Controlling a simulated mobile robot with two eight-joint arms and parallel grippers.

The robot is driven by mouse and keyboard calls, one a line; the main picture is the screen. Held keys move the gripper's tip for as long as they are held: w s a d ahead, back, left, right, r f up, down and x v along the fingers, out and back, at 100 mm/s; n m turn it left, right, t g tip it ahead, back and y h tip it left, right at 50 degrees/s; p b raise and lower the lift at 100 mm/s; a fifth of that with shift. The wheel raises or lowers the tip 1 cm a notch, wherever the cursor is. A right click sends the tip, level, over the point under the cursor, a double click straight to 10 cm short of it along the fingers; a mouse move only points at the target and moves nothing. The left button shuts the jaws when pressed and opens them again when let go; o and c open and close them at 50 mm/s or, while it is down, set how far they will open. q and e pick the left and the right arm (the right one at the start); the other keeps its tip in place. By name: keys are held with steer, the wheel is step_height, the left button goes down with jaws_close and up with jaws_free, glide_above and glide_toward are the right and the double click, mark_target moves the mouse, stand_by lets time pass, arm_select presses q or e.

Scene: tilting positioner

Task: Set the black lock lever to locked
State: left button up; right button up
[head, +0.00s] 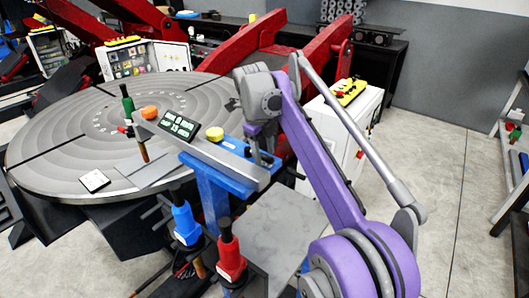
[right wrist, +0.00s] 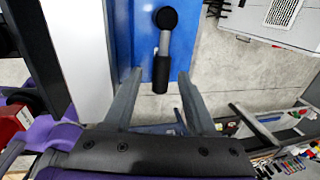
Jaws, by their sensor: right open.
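The black lock lever (right wrist: 163,45) shows in the right wrist view, with a round black pivot knob, a short grey shank and a black grip at its lower end. It lies on the blue face of the stand, and its grip points down in the picture. My right gripper (right wrist: 159,78) is open, with one finger on each side of the grip and visible gaps to both. In the head view my right gripper (head: 262,158) is at the right end of the blue stand (head: 212,190), where the lever is mostly hidden. My left gripper is not in view.
A grey beam (head: 215,155) with a small display (head: 180,125) and a yellow knob (head: 215,133) tops the stand. The large round table (head: 60,150) is behind it at left. Blue (head: 186,222) and red (head: 230,255) handled tools stand in front.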

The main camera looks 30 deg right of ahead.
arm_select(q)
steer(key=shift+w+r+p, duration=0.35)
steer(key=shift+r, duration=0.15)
arm_select(e)
step_height(320, 180, up, 10)
steer(key=s+a, duration=0.1)
steer(key=a, duration=0.1)
steer(key=shift+r, duration=0.25)
stand_by(0.3)
